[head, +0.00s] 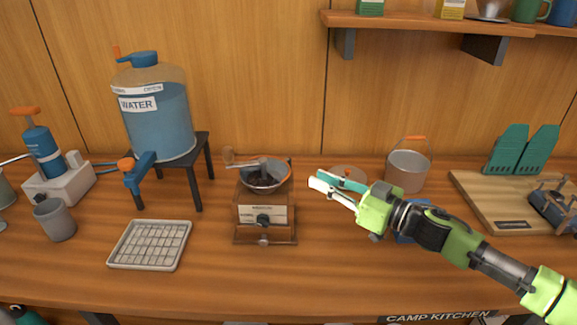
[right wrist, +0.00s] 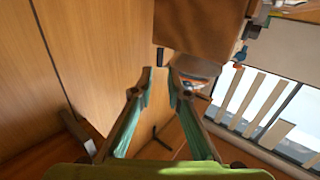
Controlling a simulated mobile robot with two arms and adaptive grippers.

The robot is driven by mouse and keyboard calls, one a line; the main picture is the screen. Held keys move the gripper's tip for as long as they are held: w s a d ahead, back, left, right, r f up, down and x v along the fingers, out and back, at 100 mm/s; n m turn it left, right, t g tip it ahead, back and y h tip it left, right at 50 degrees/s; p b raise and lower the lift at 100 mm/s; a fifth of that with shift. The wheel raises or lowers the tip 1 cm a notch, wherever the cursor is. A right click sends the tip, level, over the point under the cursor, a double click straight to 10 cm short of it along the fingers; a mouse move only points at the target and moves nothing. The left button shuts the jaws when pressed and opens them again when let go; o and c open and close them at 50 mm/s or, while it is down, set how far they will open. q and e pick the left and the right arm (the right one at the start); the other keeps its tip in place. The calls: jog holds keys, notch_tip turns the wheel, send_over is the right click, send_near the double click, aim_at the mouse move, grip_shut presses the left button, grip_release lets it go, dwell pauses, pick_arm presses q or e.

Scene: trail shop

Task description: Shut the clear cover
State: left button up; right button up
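A wooden hand grinder (head: 264,215) stands on the counter near the middle of the head view. A metal bowl (head: 266,180) with a crank arm sits on its top. I cannot clearly make out a clear cover there; its edge and position are too faint to tell. My right gripper (head: 315,179) reaches in from the right with its fingers apart and empty, just right of the grinder's top and not touching it. The right wrist view shows the two fingers (right wrist: 160,86) spread, with nothing between them. My left gripper is not in view.
A water dispenser (head: 160,125) on a dark stand and a drying tray (head: 150,245) are at left. A round lid (head: 348,172) and a metal pot (head: 407,172) are behind my right gripper. A shelf (head: 440,24) hangs above. The counter front is mostly clear.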

aim_at(279, 169)
jog(key=x, duration=1)
jog(key=shift+w+a+p, duration=0.2)
jog(key=shift+w+p, duration=0.05)
jog(key=shift+p, duration=0.1)
grip_shut()
